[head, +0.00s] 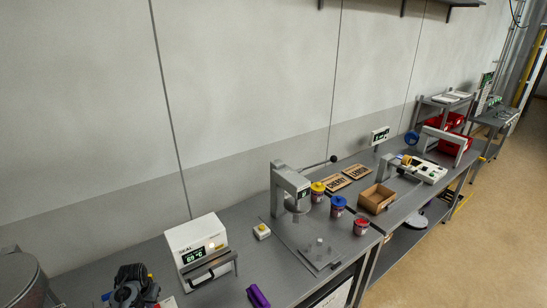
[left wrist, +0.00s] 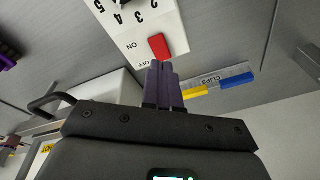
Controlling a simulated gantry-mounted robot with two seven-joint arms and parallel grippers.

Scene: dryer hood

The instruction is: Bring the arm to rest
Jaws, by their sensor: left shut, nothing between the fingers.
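My left gripper (head: 132,290) is at the bottom left of the head view, dark and partly cut off by the lower edge, over the near end of the grey bench. In the left wrist view its two purple fingers (left wrist: 161,84) are shut against each other with nothing between them. Their tips appear close to a red switch (left wrist: 159,46) on a white panel marked ON and OFF; I cannot tell whether they touch it. My right gripper is not in view.
A grey press (head: 287,190), several lidded cups and an open box (head: 377,199) stand farther along.

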